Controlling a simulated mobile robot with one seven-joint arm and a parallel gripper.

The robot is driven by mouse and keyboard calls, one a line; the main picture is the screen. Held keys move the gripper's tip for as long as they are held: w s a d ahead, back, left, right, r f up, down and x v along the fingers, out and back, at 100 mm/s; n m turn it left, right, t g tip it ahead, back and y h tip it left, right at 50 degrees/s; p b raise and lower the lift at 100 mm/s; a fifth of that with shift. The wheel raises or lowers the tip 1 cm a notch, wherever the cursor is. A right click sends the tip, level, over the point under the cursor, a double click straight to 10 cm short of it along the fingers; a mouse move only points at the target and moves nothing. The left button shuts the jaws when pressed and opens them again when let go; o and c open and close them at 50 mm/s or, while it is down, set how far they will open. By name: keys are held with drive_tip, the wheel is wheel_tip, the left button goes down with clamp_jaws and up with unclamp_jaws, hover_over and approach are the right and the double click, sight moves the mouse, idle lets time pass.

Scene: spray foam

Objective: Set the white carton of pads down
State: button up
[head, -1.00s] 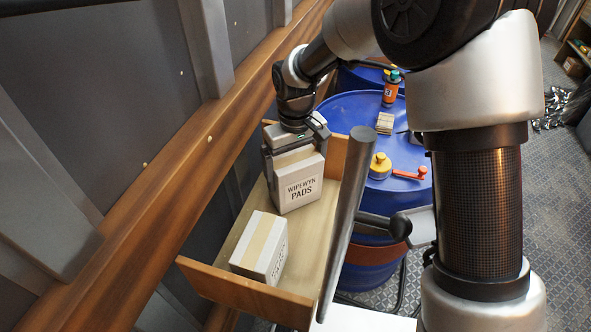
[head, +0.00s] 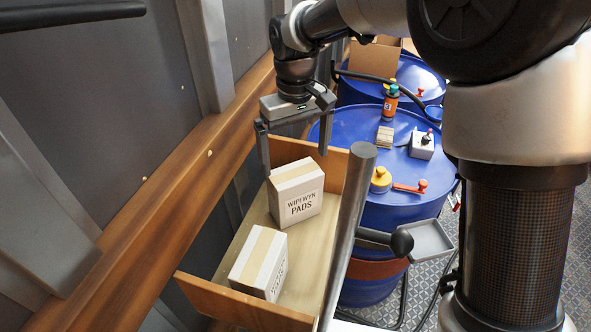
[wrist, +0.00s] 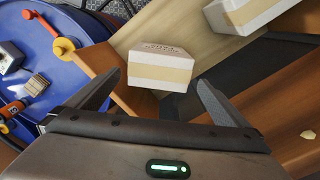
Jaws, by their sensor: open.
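The white carton of pads (head: 296,192), printed "WIPEWYN PADS" with a tan tape strip, sits in the far part of an open wooden drawer (head: 232,284). A second, similar white carton (head: 258,262) sits nearer in the same drawer, so the two look alike. My gripper (head: 294,152) is open and empty, above and just behind the far carton, apart from it. In the wrist view the far carton (wrist: 160,68) lies beyond and between the open fingers, with a gap. The second carton (wrist: 243,14) is cut by the top edge.
A blue drum (head: 345,128) stands right of the drawer, bearing an orange bottle (head: 390,103), a wooden block (head: 385,137), a yellow-capped item (head: 380,180) and a red-handled piece (head: 411,187). A dark wall with a wooden rail (head: 150,195) runs along the left.

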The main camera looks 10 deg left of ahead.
drive_tip(key=shift+r, duration=0.9)
drive_tip(key=shift+d+r, duration=0.15)
drive_tip(key=s+d+r+m+t, duration=0.1)
drive_tip(key=s+d+r+m, duration=0.1)
drive_tip(key=d+r, duration=0.35)
drive_tip(key=s+d+r+m+t, duration=0.1)
drive_tip(key=s+d+r, duration=0.2)
drive_tip(key=d, duration=0.5)
drive_tip(key=s+d+m+t, duration=0.3)
drive_tip(key=s+d+m, duration=0.2)
drive_tip(key=s+d, duration=0.7)
drive_tip(key=shift+s+d+r+t, duration=0.2)
drive_tip(key=shift+s+d+t, duration=0.1)
drive_tip(key=shift+s, duration=0.15)
